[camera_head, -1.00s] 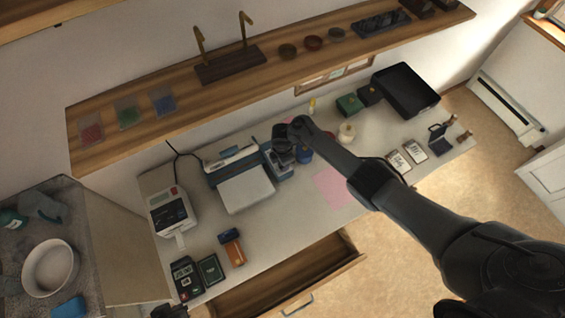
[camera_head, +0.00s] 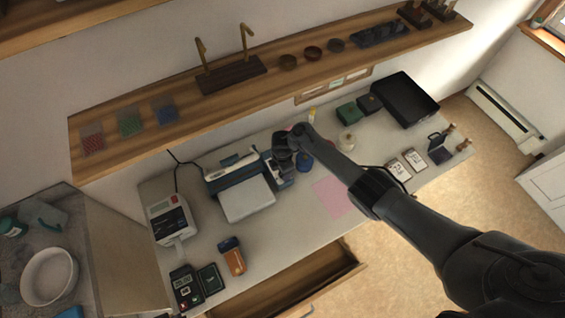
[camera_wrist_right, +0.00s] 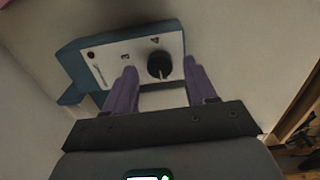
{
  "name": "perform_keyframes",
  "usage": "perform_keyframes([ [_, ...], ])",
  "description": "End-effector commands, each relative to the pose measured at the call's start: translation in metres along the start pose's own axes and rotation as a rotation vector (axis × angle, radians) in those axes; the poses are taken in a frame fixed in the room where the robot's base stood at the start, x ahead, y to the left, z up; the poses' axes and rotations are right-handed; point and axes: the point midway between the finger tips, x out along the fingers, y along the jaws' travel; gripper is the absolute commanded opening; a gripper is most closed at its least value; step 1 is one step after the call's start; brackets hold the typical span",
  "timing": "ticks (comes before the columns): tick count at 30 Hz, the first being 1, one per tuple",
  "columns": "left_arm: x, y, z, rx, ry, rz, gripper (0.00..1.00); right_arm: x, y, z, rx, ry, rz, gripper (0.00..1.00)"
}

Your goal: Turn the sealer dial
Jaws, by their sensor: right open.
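The sealer (camera_head: 247,190) is a blue and white machine on the counter in the head view. In the right wrist view its white control panel (camera_wrist_right: 122,58) sits in a blue housing (camera_wrist_right: 72,58). The black round dial (camera_wrist_right: 159,66) is on that panel, with a light pointer mark. My right gripper (camera_wrist_right: 162,75) is open, its two purple fingers on either side of the dial. I cannot tell whether they touch it. My left gripper is not in view.
The printer-like device (camera_head: 170,222) stands left of the sealer. A blue jar (camera_head: 305,161) is close beside my right wrist, and a pink sheet (camera_head: 332,197) lies to the right. A drawer (camera_head: 290,284) stands open below the counter. A wooden shelf (camera_head: 110,108) runs above.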

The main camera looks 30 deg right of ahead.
Motion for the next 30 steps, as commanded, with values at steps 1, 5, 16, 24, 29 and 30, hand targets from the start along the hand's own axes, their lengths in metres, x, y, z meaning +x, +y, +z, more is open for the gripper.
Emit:
perform_keyframes([
  [1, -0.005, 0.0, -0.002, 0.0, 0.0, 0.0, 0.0, -0.01, 0.001, 0.0, -0.002, 0.0, 0.002, 0.56],
  [5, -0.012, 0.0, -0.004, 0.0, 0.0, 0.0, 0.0, -0.032, 0.001, 0.0, -0.002, 0.0, 0.003, 0.56],
  [16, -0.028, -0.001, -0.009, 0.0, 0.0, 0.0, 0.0, -0.086, 0.0, 0.0, -0.002, -0.001, 0.001, 0.56],
  [24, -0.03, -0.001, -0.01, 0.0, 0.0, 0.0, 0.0, -0.097, 0.0, 0.0, -0.001, -0.002, 0.001, 0.56],
  [29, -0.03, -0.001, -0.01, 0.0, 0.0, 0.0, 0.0, -0.097, 0.0, 0.0, -0.001, -0.002, 0.001, 0.56],
  [30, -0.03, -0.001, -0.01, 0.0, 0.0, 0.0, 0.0, -0.097, 0.0, 0.0, -0.001, -0.002, 0.001, 0.56],
])
